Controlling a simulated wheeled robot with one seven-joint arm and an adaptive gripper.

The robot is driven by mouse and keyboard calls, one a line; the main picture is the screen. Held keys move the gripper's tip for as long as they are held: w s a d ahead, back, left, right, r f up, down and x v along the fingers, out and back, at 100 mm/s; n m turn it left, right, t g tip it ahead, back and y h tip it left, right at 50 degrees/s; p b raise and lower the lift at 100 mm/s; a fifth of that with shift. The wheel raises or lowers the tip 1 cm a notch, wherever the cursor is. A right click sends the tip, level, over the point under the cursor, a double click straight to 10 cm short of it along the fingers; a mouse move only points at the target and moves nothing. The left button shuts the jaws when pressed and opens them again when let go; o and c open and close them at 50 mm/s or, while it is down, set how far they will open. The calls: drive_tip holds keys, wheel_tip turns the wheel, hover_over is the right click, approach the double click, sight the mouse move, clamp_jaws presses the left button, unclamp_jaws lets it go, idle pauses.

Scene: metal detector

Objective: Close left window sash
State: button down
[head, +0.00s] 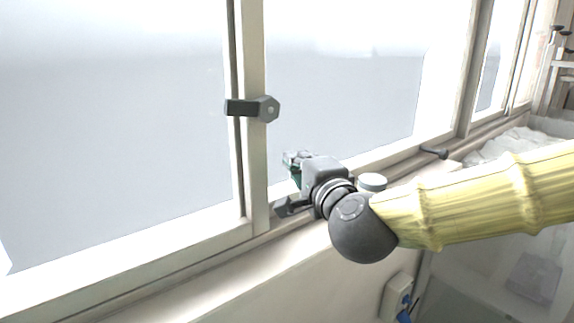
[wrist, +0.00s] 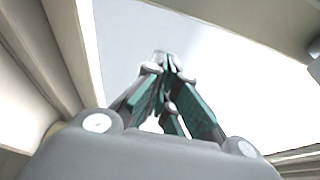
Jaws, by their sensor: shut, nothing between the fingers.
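The left window sash (head: 120,250) is the pale-framed pane filling the left of the head view. A dark handle (head: 252,108) with a hexagonal end sits on the upright where the left sash meets the pane to its right. My gripper (head: 290,160) is low in front of the right pane, to the right of that upright and below the handle. In the wrist view my gripper (wrist: 166,66) has its green-padded fingers together at the tips, with nothing between them. Pale glass and frame bars lie beyond the fingers. I cannot tell whether the gripper touches the frame.
A small dark latch (head: 434,152) lies on the lower frame at the right. A round pale-topped jar (head: 371,182) stands on the sill beside my wrist. A blue-and-white wall fitting (head: 398,297) is below the sill. A glass-sided tank (head: 500,270) stands at the lower right.

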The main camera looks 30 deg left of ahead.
drive_tip(key=b+v, duration=0.2)
drive_tip(key=v, duration=0.8)
drive_tip(key=shift+b, duration=0.35)
drive_tip(key=shift+w+d, duration=0.15)
